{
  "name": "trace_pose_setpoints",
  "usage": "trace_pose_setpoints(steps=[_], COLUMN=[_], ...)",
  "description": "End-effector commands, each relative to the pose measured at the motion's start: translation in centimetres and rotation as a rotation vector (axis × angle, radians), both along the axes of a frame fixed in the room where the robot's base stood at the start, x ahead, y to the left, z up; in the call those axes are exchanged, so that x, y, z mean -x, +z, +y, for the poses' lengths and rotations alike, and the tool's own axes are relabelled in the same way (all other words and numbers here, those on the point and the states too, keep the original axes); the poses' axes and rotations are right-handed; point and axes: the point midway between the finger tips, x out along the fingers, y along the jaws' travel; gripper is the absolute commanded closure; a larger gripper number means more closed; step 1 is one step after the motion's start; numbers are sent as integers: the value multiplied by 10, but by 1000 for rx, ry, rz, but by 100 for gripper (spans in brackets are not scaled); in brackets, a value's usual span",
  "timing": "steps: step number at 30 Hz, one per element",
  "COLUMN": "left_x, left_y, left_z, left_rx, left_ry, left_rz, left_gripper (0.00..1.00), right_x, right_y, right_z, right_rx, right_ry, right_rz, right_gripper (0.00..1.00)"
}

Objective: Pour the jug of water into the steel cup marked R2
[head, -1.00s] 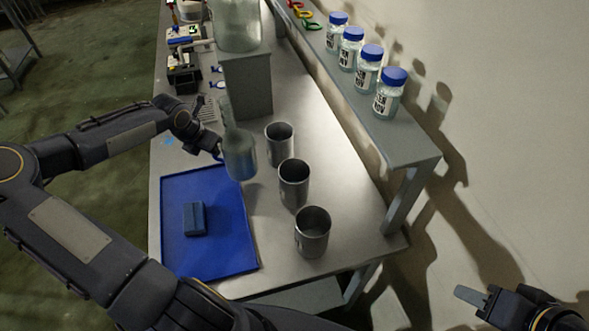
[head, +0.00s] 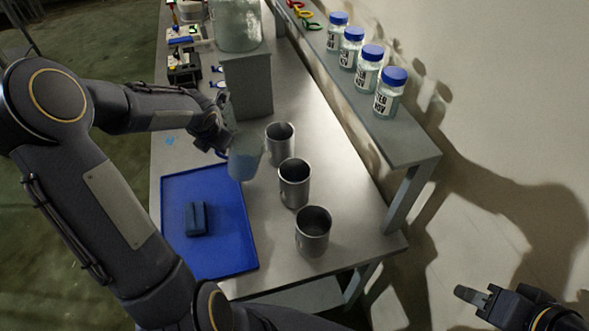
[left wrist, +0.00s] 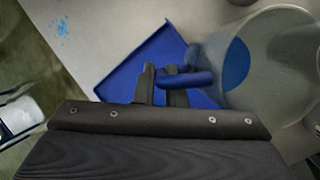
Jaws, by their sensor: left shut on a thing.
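The translucent jug (head: 246,158) is in the air over the bench, left of the steel cups. Its blue handle (left wrist: 188,81) shows in the left wrist view beside the jug's clear wall (left wrist: 262,75). My left gripper (left wrist: 162,88) is shut on that handle; in the head view it is partly hidden behind the jug. Three steel cups stand upright in a row: a far one (head: 281,143), a middle one (head: 294,184) and a near one (head: 313,232). I cannot read any mark on them. My right gripper (head: 472,296) is at the lower right, away from the bench, its jaw opening unclear.
A blue tray (head: 235,255) with a dark blue block (head: 196,219) lies left of the cups. A grey box (head: 248,85) with a large glass vessel (head: 238,25) stands behind. Blue-capped bottles (head: 388,95) line the raised shelf (head: 410,150) at right.

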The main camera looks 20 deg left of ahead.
Motion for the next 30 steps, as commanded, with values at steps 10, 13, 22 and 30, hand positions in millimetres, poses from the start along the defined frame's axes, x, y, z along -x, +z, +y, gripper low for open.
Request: trace_pose_setpoints(steps=[10,13,22,30], left_x=[-2,-3,-8,-8], left_y=[16,17,38,49], left_z=[-10,-19,-56,-64], left_rx=[-90,-153,-469,-610], left_ry=[-6,-12,-14,-4], left_rz=[3,13,38,59], left_gripper=[100,100,100,100], right_x=[0,0,0,0], right_y=[1,0,2,1], right_z=[0,0,0,0], right_rx=[0,0,0,0], right_ry=[0,0,0,0], right_rz=[0,0,0,0], right_gripper=[64,64,64,64])
